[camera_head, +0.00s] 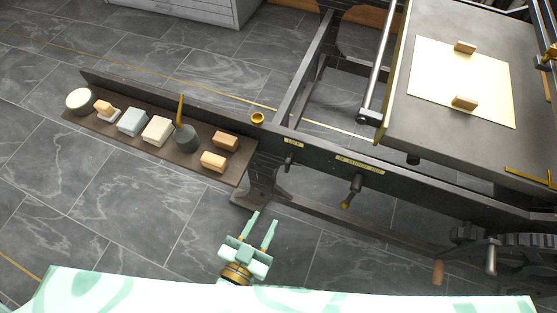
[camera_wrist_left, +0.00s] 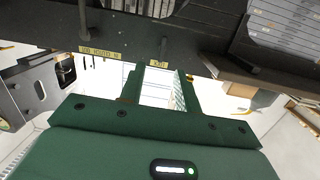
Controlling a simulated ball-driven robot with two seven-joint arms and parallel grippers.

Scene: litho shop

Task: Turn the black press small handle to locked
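The black press (camera_head: 440,190) has a dark side rail (camera_head: 320,158) facing me. A small dark handle (camera_head: 289,161) hangs on the rail below a short yellow label (camera_head: 294,142); it also shows in the left wrist view (camera_wrist_left: 163,47) beside that label. A larger dark handle (camera_head: 354,189) with a brass-coloured end sits to its right, under a longer label. My left gripper (camera_head: 265,216) is open and empty, below and left of the small handle and apart from it. Its two fingers also show in the left wrist view (camera_wrist_left: 161,82). My right gripper is not in view.
A brown shelf (camera_head: 195,167) at the rail's left holds wooden blocks, pale blocks, a round tin and a dark pot with a yellow stick. The press bed (camera_head: 400,125) carries a cream sheet. A gear and crank (camera_head: 491,258) stand at lower right. Tiled floor is open at left.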

